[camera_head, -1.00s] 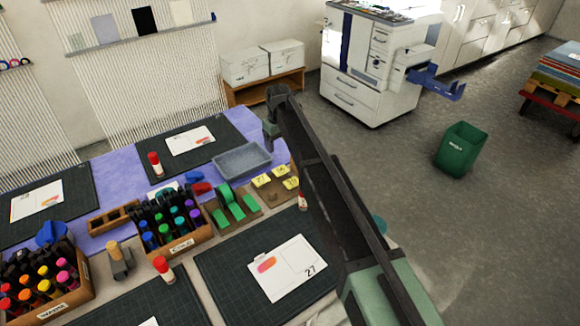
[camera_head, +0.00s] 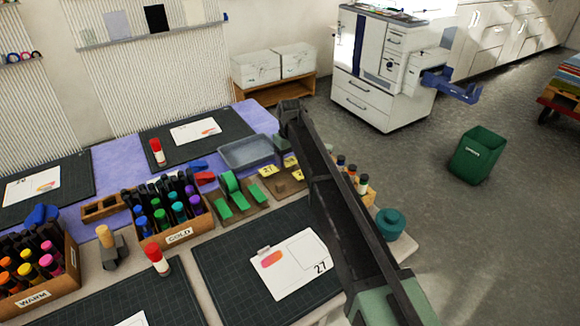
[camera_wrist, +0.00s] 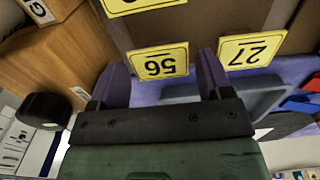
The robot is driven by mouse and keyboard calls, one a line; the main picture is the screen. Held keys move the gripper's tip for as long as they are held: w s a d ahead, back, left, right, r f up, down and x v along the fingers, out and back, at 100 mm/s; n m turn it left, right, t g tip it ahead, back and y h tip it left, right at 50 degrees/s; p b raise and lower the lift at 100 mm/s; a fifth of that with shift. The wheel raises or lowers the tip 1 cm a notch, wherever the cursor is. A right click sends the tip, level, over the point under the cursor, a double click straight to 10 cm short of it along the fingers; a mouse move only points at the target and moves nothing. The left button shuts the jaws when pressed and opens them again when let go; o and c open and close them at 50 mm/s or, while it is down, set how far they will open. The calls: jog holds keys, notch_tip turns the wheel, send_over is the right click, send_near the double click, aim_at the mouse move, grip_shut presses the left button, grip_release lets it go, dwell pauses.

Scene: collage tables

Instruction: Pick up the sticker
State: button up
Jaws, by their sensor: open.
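Small yellow number stickers lie on a brown board; in the head view I see one (camera_head: 267,170) left of my arm. In the wrist view a yellow sticker reading 56 (camera_wrist: 160,62) appears upside down between my fingertips. A yellow sticker reading 27 (camera_wrist: 246,52) is right of it, just past the right finger. Part of a third yellow sticker (camera_wrist: 135,5) shows at the top edge. My gripper (camera_wrist: 162,65) is open, with two purple fingers and nothing between them that I can see held. Its height above the stickers is unclear. In the head view my arm hides the fingers.
A white collage page marked 27 (camera_head: 291,264) lies on a dark cutting mat (camera_head: 225,257). Green tape dispensers (camera_head: 228,186), a grey tray (camera_head: 245,153) and a marker box (camera_head: 178,235) stand close by. A teal round container (camera_head: 390,223) is right of my arm.

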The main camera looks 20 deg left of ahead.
jog(key=shift+f, duration=0.25)
jog(key=shift+c, duration=0.4)
jog(key=c, duration=0.6)
